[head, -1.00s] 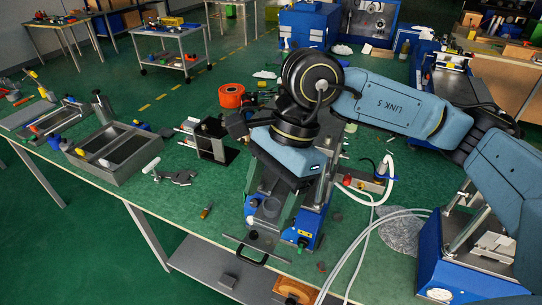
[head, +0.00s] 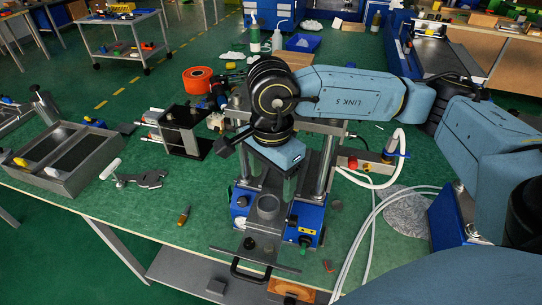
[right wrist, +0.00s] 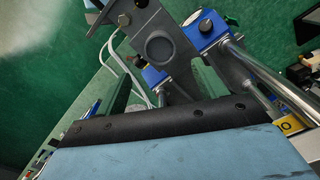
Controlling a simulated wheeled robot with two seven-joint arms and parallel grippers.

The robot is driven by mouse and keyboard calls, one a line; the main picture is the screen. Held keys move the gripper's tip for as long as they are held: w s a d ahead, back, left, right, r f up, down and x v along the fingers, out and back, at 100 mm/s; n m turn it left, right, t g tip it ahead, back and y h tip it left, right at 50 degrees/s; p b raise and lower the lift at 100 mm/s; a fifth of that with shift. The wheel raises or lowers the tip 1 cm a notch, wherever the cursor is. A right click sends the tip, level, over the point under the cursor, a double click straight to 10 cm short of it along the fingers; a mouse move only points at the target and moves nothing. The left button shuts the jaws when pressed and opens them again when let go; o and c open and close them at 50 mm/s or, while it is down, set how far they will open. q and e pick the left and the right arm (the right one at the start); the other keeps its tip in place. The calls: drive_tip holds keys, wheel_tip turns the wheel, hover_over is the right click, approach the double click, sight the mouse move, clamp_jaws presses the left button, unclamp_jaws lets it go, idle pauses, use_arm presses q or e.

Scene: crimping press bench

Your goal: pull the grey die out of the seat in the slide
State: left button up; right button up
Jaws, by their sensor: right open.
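The grey die (head: 268,206) looks like a short round cup, upright in the slide (head: 258,256) at the front of the blue-based press (head: 306,218). In the right wrist view the round die (right wrist: 158,47) shows on the grey slide plate (right wrist: 178,76). My right gripper (head: 270,188) is open, pointing down just above and behind the die as the head view sees it. Whether a finger touches the die cannot be told. The seat around the die's foot is mostly hidden. My left gripper is not in view.
The press's steel columns (head: 325,165) stand close behind my right gripper. A slide handle (head: 250,272) sticks out at the bench's front edge. White hoses (head: 372,240) lie to the right. A toggle clamp (head: 140,178) and grey tray (head: 75,180) are left; bench between is mostly clear.

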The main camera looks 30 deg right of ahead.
sight(271, 202)
wheel_tip(271, 202, down, 6)
drive_tip(key=shift+r, duration=0.2)
drive_tip(key=shift+w+f, duration=0.1)
drive_tip(key=shift+f, duration=0.4)
drive_tip(key=c, duration=1.3)
drive_tip(key=o, duration=0.5)
drive_tip(key=shift+c, duration=1.2)
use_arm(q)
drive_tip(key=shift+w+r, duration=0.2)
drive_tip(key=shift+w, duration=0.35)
use_arm(e)
drive_tip(key=shift+r, duration=0.1)
drive_tip(key=shift+r, duration=0.1)
use_arm(q)
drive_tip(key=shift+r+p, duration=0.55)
drive_tip(key=shift+p, duration=0.15)
use_arm(e)
drive_tip(key=shift+r, duration=1.4)
